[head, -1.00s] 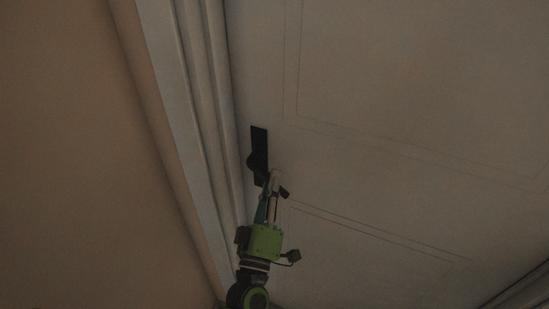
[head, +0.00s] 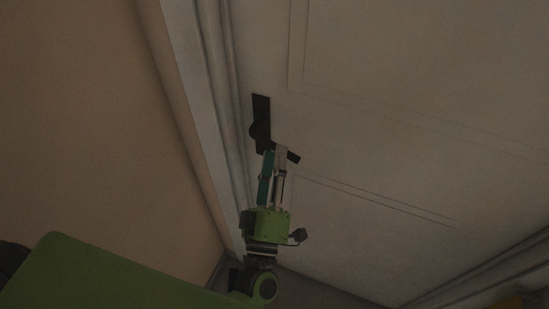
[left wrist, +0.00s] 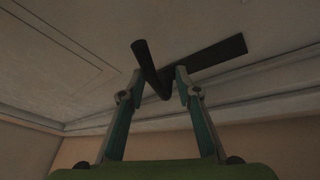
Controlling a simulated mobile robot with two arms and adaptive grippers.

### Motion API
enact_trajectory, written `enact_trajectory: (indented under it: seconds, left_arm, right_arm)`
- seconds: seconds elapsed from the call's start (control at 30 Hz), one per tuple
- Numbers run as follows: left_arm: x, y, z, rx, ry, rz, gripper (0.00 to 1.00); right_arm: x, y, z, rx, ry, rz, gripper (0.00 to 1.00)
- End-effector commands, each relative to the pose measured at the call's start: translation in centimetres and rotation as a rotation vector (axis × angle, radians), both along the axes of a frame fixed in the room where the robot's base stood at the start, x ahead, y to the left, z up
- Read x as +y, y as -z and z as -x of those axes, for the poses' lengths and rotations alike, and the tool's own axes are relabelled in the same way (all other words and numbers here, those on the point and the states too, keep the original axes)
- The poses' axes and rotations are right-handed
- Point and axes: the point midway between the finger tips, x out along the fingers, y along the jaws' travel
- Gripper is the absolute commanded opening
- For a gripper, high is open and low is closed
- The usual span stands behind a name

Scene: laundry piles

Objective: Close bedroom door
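The bedroom door (head: 390,110) is a pale panelled door that fills the right of the head view. Its left edge lies along the white frame; it looks flush there, but I cannot tell if it is latched. The black door handle (head: 261,112), a plate with a lever, is near that edge. My left gripper (head: 274,152) is at the lever. In the left wrist view the two fingers (left wrist: 158,84) stand apart, with the handle (left wrist: 150,66) between and just beyond their tips. I see no firm grip. My right gripper is out of view.
The white door frame (head: 206,110) runs down left of the door, with a bare tan wall (head: 85,110) beyond it. Another moulding (head: 480,265) shows at lower right. A dark strip of floor shows at the bottom.

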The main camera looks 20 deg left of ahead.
Motion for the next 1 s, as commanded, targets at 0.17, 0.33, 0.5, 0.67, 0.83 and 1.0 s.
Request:
enact_trajectory:
  seconds: [0.17,0.33,0.5,0.67,0.83,1.0]
  left_arm:
    - [0.1,0.1,-0.1,0.002,-0.001,0.001,0.29]
    - [0.0,0.3,0.4,0.003,0.000,-0.001,0.29]
    - [-0.4,1.3,2.8,0.006,0.001,-0.002,0.29]
    - [-0.9,2.5,6.1,0.006,0.002,-0.002,0.29]
    - [-1.4,3.6,9.1,0.003,0.002,-0.001,0.29]
    - [-1.6,4.1,10.7,0.001,0.000,-0.001,0.29]
  right_arm:
    - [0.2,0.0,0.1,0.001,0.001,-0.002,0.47]
    - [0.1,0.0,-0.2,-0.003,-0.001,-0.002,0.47]
    - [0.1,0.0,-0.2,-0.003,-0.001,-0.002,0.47]
    - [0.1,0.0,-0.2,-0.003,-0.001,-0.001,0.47]
    - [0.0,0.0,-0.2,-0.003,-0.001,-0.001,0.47]
    - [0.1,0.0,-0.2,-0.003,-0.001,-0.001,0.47]
